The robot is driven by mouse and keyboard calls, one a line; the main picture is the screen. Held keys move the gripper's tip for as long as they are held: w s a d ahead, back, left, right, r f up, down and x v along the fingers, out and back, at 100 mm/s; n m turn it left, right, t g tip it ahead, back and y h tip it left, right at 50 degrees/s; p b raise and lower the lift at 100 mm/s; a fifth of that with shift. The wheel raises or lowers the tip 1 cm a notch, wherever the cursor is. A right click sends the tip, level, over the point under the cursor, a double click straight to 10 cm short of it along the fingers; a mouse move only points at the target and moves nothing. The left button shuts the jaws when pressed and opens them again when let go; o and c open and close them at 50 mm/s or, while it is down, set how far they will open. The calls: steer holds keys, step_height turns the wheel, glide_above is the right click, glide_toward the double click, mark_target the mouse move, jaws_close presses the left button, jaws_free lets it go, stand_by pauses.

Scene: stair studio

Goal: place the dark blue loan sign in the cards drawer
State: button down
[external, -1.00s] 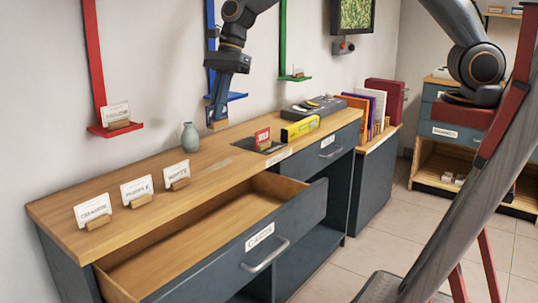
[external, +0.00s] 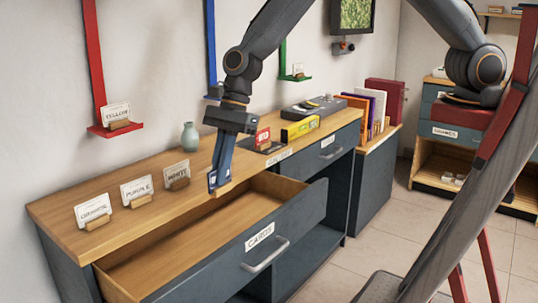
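My gripper (external: 220,168) points down, shut on a small dark blue sign (external: 212,181) with a wooden foot (external: 222,190). The sign is mostly covered by the fingers, and its lettering is too small to read. It hangs near the counter's front edge, by the rear of the open drawer; its exact height is hard to tell. The cards drawer (external: 305,213) is pulled far out, with a "CARDS" label and a bar handle on its front. The visible part of its wooden floor is empty.
White name cards in wooden holders (external: 137,190) stand along the wooden counter (external: 70,228), with a pale green vase (external: 190,137) behind. A red sign (external: 262,137) and a yellow box (external: 299,128) stand to the right. Red (external: 115,129) and green ledges are on the wall.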

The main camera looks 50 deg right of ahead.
step_height(320, 180, down, 19)
steer(key=shift+r+p, duration=0.15)
steer(key=shift+p, duration=0.6)
steer(key=c, duration=2.3)
jaws_free()
steer(key=o, duration=0.3)
